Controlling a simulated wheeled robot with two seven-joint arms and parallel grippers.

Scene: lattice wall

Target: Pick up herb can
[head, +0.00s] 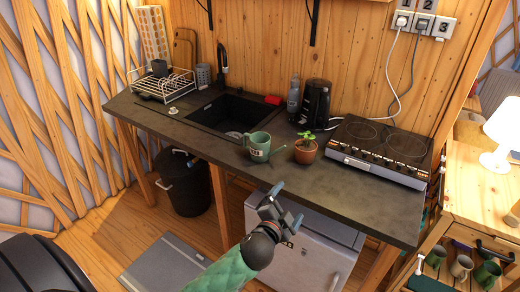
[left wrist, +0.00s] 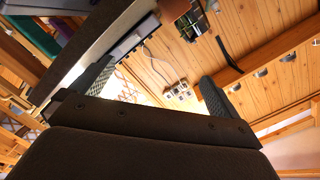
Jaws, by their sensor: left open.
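A green can with a handle, a pale label and a thin spout, likely the herb can (head: 259,147), stands upright on the dark counter (head: 228,160), in front of the sink. My left gripper (head: 287,204) is open and empty in front of the counter's front edge, apart from the can and nearer to me. Its two fingers also show spread in the left wrist view (left wrist: 156,75), with nothing between them. I cannot make out the can in that view. My right gripper is not in view.
A potted plant (head: 306,151) stands just right of the can. The sink (head: 235,112) and dish rack (head: 162,84) lie behind and left. A white cabinet (head: 310,243) stands below the counter.

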